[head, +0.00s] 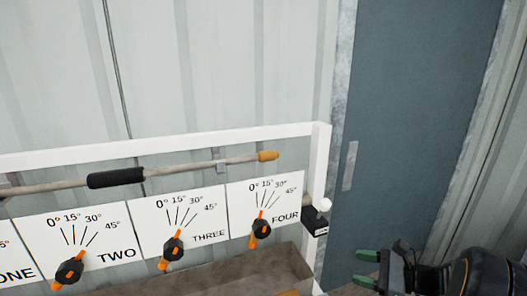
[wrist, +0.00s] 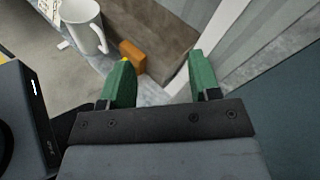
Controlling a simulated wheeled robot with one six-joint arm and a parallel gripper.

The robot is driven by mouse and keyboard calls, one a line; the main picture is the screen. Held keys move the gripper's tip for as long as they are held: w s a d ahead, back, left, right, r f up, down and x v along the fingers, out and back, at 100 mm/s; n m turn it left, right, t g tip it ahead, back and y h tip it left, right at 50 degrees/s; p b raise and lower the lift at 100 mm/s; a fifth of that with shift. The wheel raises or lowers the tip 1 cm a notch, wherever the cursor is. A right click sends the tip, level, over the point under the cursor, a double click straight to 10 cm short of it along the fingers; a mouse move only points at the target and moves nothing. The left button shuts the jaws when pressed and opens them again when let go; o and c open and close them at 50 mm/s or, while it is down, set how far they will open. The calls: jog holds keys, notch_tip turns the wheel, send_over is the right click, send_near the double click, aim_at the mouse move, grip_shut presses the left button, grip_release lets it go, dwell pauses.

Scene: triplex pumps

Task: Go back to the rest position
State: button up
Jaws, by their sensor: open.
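My gripper (head: 366,269) shows at the lower right of the head view, in front of the blue-grey door. In the wrist view its two green fingers (wrist: 160,82) stand apart with nothing between them. The gripper is clear of the white panel frame (head: 322,160) and apart from the dials. Part of my dark arm shows behind the gripper at the right edge of the head view.
Panels hold orange-and-black knobs, including the FOUR knob (head: 260,230) and THREE knob (head: 173,249). A rod with a black grip (head: 115,178) runs above. The blue-grey door (head: 415,120) is at right. A white mug (wrist: 85,24) and orange block (wrist: 132,54) show in the wrist view.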

jog(key=s+a+f+n+g+h+p, duration=0.3)
jog(key=s+a+n+g+h, duration=0.3)
jog(key=n, duration=0.4)
jog(key=s+a+r+n+t+h+p, duration=0.1)
jog(key=s+a+r+n+h+p, duration=0.2)
jog(key=r+n+h, duration=0.4)
notch_tip(320, 180, up, 3)
jog(key=a+n+p, duration=0.1)
jog(key=n, duration=0.2)
jog(key=shift+s+a+f+n, duration=0.15)
jog(key=shift+s+n, duration=0.15)
jog(key=shift+c, duration=1.4)
jog(key=shift+a, duration=0.15)
